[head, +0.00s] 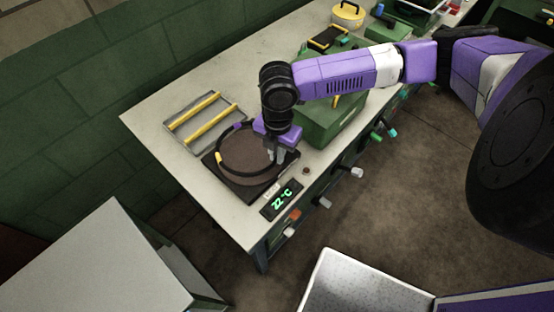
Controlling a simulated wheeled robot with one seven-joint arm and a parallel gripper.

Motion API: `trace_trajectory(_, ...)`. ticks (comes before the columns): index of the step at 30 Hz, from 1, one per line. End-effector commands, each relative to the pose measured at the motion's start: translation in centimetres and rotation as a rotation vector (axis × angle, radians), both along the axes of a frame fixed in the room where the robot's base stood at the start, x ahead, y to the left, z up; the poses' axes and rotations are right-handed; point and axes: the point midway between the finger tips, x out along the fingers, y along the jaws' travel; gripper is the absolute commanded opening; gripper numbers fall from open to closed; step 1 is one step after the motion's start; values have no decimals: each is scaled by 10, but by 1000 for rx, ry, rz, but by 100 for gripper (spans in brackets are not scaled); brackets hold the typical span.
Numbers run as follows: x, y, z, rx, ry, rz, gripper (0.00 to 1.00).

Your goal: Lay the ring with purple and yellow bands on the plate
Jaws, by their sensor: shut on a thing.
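The ring (226,138) is a thin dark hoop with a purple band at its upper left and a yellow band at its left. My gripper (279,158) points down and is shut on the ring's right side. The plate (246,154) is a round brown disc on a dark square base at the near end of the bench. The ring lies over the plate's outline in this view. I cannot tell whether it touches the plate or is held just above it. My gripper hides part of the ring and the plate's right edge.
A display (281,200) reading 22 °C is in front of the plate. A grey rack with yellow bars (205,119) lies behind it, left. A green case (329,122) stands to the right. Knobs (323,202) stick out from the bench front. The bench's near left corner is clear.

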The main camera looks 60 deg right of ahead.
Motion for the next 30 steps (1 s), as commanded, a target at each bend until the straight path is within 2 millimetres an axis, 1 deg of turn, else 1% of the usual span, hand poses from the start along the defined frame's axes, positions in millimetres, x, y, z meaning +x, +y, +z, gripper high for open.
trace_trajectory(4, 0, 0, -22, 1, 3, -3, 0)
trace_trajectory(7, 0, 1, -33, 2, 1, -2, 0)
trace_trajectory(18, 0, 0, -37, 1, 0, 0, 0)
trace_trajectory(19, 0, 0, -38, 1, 1, 0, 12)
trace_trajectory(22, 0, 0, -37, 1, 1, 0, 31)
trace_trajectory(30, 0, 0, -37, 1, 1, 0, 31)
